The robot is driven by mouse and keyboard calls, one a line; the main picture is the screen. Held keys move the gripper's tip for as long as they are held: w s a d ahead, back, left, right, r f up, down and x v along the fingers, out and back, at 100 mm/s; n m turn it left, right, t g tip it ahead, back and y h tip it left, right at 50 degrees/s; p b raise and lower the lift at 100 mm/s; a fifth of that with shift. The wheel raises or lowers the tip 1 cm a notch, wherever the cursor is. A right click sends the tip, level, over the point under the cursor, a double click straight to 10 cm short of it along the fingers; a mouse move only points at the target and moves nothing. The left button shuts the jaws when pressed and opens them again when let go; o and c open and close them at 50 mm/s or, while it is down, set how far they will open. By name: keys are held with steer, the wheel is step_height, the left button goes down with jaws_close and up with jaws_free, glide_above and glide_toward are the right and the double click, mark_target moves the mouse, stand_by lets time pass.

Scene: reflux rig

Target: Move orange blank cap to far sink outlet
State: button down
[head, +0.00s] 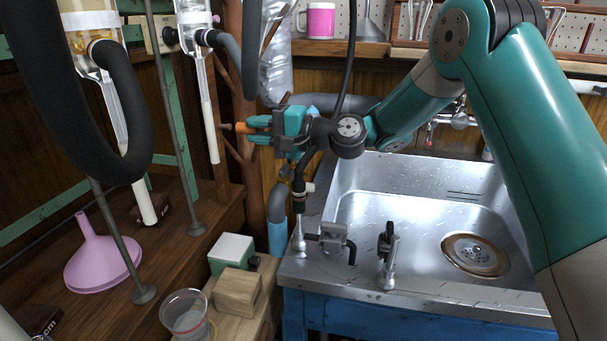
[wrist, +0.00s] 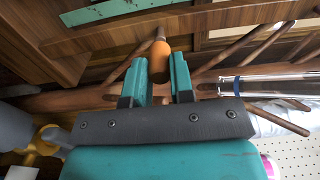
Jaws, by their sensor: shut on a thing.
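The orange blank cap (head: 240,128) is held in the air left of the sink, its long axis roughly sideways and its tapered end pointing left. My gripper (head: 254,131) is shut on it with teal fingers on either side. In the wrist view the cap (wrist: 159,60) sits between the two fingertips. The steel sink (head: 390,185) is to the right of my gripper. Two outlet fittings stand on its near rim: one (head: 299,242) with a black hose on top, one (head: 388,262) with a black handle. I cannot tell which fitting is the far outlet.
A brown branching wooden stand (head: 256,150) is close behind the cap. Glass tubes (head: 204,105) hang to the left. A pink funnel (head: 100,255), a wooden block (head: 238,293) and a clear cup (head: 186,315) stand lower left. The sink basin is empty around its drain (head: 474,254).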

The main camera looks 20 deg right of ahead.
steer(key=shift+b+v, duration=0.4)
steer(key=shift+v, duration=0.9)
